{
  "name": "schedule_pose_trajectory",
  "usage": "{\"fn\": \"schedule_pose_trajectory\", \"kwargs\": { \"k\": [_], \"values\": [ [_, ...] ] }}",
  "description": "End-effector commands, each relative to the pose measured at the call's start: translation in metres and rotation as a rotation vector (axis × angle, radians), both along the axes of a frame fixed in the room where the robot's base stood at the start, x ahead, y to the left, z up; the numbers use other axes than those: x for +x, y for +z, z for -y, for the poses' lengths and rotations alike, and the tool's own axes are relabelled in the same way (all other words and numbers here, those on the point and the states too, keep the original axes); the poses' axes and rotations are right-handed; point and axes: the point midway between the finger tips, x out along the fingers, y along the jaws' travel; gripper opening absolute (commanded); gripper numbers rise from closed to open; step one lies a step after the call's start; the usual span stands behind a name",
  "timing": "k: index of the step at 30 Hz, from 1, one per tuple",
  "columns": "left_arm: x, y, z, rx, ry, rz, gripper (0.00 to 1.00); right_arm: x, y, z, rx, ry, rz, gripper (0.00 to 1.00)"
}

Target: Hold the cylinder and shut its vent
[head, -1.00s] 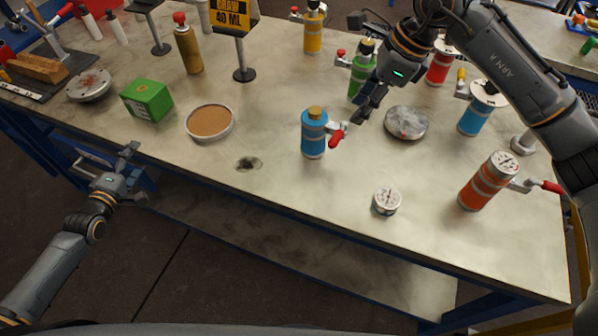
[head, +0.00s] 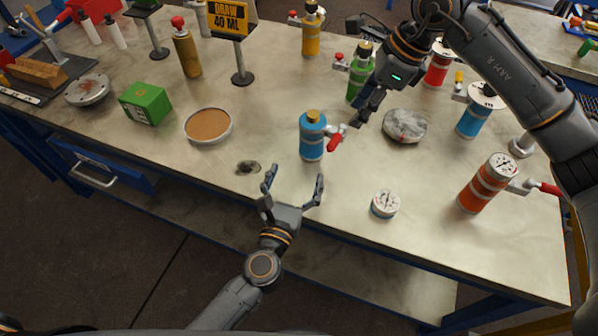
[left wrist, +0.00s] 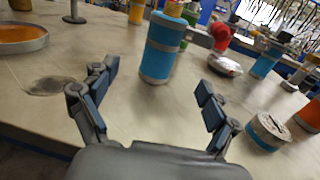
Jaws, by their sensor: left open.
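A blue cylinder (head: 312,142) with a gold cap stands upright near the table's front edge; a red-handled vent lever (head: 335,142) sticks out on its right. My left gripper (head: 294,183) is open and empty in front of the blue cylinder, short of it, its fingers pointing towards it. The left wrist view shows the blue cylinder (left wrist: 162,48) beyond and between the open fingers, its top cut off. My right gripper (head: 363,112) is above and right of the vent lever, apart from it. Its fingers show side-on, so their gap cannot be judged.
A white gauge (head: 385,204) and an orange cylinder (head: 484,184) stand to the right. A round grey lid (head: 404,126) and a green cylinder (head: 359,74) are behind. A tan-filled dish (head: 208,125) lies left. The table front between dish and blue cylinder is clear except a dark stain.

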Motion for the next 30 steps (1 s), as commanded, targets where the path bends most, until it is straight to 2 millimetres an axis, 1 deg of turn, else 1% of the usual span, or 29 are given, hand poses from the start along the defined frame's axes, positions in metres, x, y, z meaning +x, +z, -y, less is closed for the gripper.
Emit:
{"fn": "schedule_pose_trajectory", "kwargs": {
  "k": [1,4,7,15,21,25,30],
  "values": [
    [0.0,0.001,0.004,-0.015,0.0,-0.004,0.87,0.0,0.0,0.0,0.0,0.0,0.0,0.38],
    [0.007,0.002,0.007,-0.024,-0.001,-0.007,0.87,0.0,0.0,0.0,0.0,0.0,0.0,0.38],
    [0.02,0.002,0.01,-0.024,-0.002,-0.005,0.87,0.0,0.0,0.0,0.0,0.0,0.0,0.38],
    [0.073,0.002,0.021,-0.019,-0.002,-0.005,0.87,0.0,0.0,0.0,0.0,0.0,0.0,0.38],
    [0.107,0.002,0.028,-0.018,-0.003,-0.005,0.87,0.0,0.0,0.0,0.0,0.0,0.0,0.38],
    [0.123,0.002,0.031,-0.019,-0.002,-0.006,0.87,0.0,0.0,0.0,0.0,0.0,0.0,0.38],
    [0.132,0.001,0.033,-0.019,-0.002,-0.007,0.87,0.0,0.0,0.0,0.0,0.0,0.0,0.38]
  ]
}}
